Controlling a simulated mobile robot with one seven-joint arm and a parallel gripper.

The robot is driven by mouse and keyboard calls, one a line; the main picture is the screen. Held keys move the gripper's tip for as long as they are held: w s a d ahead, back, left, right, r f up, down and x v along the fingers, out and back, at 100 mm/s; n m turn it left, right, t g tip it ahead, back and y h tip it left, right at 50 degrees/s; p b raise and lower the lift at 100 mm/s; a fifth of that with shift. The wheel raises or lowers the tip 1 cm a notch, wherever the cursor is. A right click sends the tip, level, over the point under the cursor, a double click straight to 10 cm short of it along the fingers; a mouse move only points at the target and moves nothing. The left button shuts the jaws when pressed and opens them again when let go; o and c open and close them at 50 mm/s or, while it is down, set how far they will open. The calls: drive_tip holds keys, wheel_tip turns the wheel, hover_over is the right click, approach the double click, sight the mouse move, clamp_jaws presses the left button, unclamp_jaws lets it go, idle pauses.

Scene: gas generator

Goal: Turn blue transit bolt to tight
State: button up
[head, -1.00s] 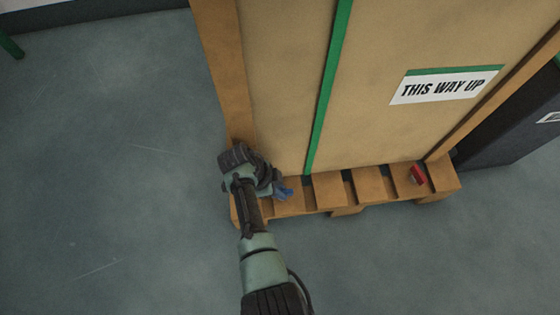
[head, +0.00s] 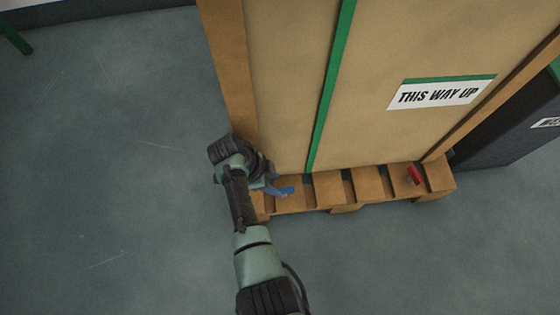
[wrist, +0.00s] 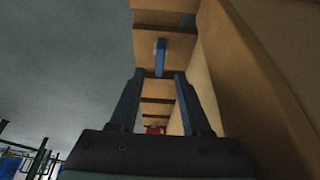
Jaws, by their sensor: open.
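The blue transit bolt (head: 285,191) shows as a small blue handle at the left end of the pallet, partly hidden by my gripper in the head view. In the wrist view the blue bolt (wrist: 160,57) is an upright bar against the wood, just beyond the gap between my fingertips. My gripper (wrist: 159,78) is open with nothing between its fingers. In the head view my gripper (head: 268,182) is beside the bolt, to its left. I cannot tell whether a finger touches the bolt.
A tall crate (head: 290,80) marked "THIS WAY UP" stands on the wooden pallet (head: 330,190), close to my gripper. A red bolt (head: 414,175) is at the pallet's right end. A dark box (head: 510,125) stands at the right. The floor at left is clear.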

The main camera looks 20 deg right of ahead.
drive_tip(key=p+v, duration=0.3)
drive_tip(key=v, duration=0.4)
drive_tip(key=shift+a, duration=0.1)
idle(0.4)
